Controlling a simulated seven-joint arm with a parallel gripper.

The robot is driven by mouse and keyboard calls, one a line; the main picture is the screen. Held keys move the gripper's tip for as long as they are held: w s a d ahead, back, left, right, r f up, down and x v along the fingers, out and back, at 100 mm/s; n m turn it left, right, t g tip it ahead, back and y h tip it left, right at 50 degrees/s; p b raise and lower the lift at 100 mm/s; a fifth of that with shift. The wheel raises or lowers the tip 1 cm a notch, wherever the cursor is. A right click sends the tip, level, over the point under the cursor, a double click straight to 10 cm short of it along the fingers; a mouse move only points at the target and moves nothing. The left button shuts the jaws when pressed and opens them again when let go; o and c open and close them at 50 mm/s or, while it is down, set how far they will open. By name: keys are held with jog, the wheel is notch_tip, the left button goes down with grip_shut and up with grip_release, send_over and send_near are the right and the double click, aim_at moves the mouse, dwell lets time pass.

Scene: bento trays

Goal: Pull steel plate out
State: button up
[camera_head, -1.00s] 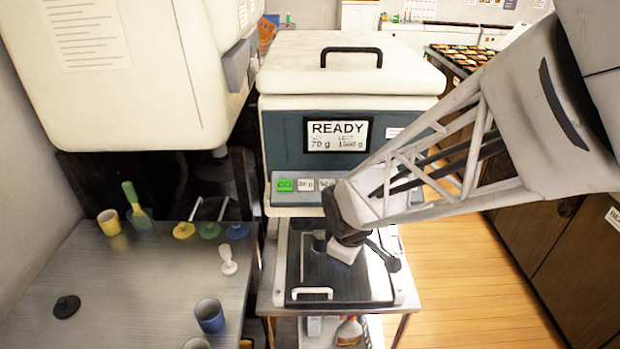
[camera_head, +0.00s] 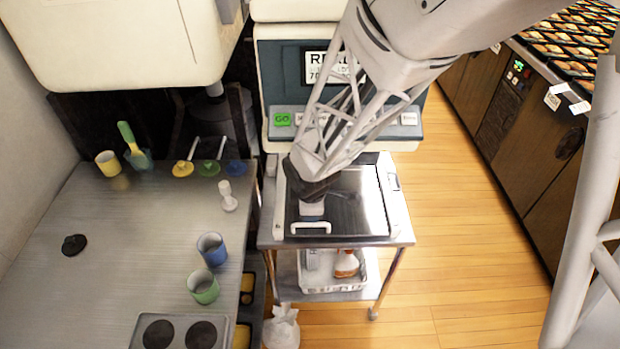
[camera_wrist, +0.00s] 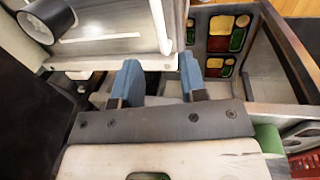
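The steel plate (camera_head: 352,200) is a dark, glossy flat sheet in a pale frame. It lies on the cart below the dosing machine's front. A white handle (camera_head: 311,229) is at its front left edge. My gripper (camera_head: 311,211) points down just behind or above this handle; I cannot tell whether they touch. In the wrist view, the blue fingertips of my gripper (camera_wrist: 160,78) are apart, with nothing clearly held between them. They are near a pale edge there. My wrist hides part of the plate in the head view.
The machine (camera_head: 275,85) stands behind the cart. A metal table (camera_head: 130,250) at left holds a blue cup (camera_head: 212,247), a green cup (camera_head: 204,287) and a yellow cup (camera_head: 107,163). A bottle (camera_head: 346,263) is on the cart's lower shelf (camera_head: 330,285).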

aim_at(311, 224)
jog(key=shift+f, duration=0.1)
jog(key=shift+w+f, duration=0.25)
jog(key=shift+f, duration=1)
jog(key=shift+w+f, duration=0.25)
jog(key=shift+f, duration=1)
jog(key=shift+w+f, duration=0.25)
jog(key=shift+f, duration=1)
grip_shut()
